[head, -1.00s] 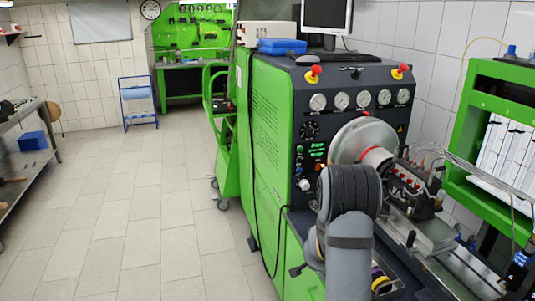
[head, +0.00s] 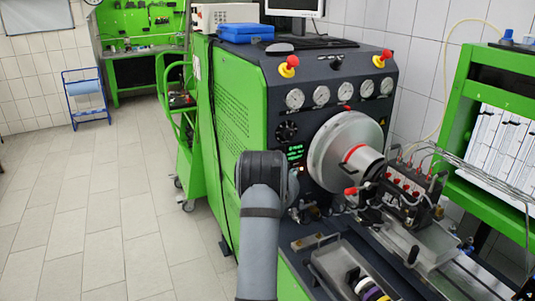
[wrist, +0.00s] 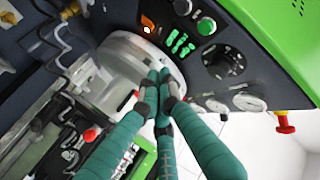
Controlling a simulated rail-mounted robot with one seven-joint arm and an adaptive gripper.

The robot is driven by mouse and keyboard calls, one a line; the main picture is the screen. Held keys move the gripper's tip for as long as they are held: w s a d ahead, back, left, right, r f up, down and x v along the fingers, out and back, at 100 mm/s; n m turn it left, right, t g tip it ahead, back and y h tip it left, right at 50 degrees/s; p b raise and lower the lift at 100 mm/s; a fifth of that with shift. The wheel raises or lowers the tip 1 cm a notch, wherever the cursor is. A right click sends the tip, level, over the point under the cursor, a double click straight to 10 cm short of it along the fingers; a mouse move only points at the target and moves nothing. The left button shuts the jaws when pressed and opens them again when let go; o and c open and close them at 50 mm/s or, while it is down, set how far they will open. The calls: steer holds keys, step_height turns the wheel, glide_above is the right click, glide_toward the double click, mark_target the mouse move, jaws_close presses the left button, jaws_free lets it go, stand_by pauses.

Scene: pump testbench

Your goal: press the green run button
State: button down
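The green run button (wrist: 207,26) shows in the wrist view on the dark panel, beside the green lit displays (wrist: 182,43). My gripper (wrist: 158,77) has teal fingers with dark tips brought together, nothing seen between them. In the wrist view its tips overlap the edge of the pale round disc, below and left of the button in the picture; I cannot tell how far they are from the panel. In the head view my wrist and forearm hide the gripper and the button area, while the displays (head: 295,153) show just right of the wrist.
The large metal disc (head: 345,150) juts out right of the displays. A black knob (head: 287,131) and gauges (head: 321,94) sit above. Red mushroom buttons (head: 289,66) top the console. A grey button (wrist: 182,7) and an orange lit one (wrist: 147,23) neighbour the green button.

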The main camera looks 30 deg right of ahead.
steer(key=w+d+p, duration=0.1)
steer(key=w+p, duration=0.3)
steer(key=w, duration=0.4)
steer(key=shift+w+d+r, duration=0.15)
steer(key=shift+w+r, duration=0.05)
steer(key=shift+r, duration=0.2)
stand_by(0.3)
steer(key=shift+w, duration=0.1)
stand_by(1.3)
steer(key=shift+w, duration=0.35)
